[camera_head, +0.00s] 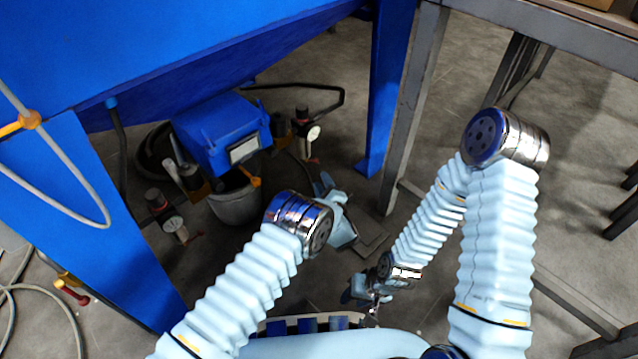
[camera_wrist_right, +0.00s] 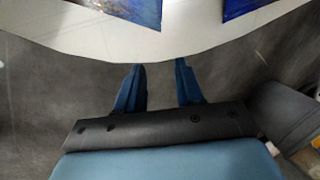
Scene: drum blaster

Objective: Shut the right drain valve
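Under the blue blaster cabinet (camera_head: 220,45), a right-hand filter unit (camera_head: 302,117) with a round white gauge stands behind the blue box. A small red part (camera_head: 311,160) shows below that gauge. It may be the right drain valve, but it is too small to tell its position. My left gripper (camera_head: 325,183) is just below and right of that part, partly hidden by its own wrist; I cannot tell its opening. My right gripper (camera_head: 356,292) is low, near my base, well away from the units. In the right wrist view, its two blue fingers (camera_wrist_right: 158,70) are apart with nothing between them.
A grey bucket (camera_head: 236,203) stands below the blue box (camera_head: 222,132). A similar left-hand unit (camera_head: 172,222) has a gauge and red part. A blue leg (camera_head: 385,95) and grey table frame (camera_head: 412,105) stand right. Hoses hang at left.

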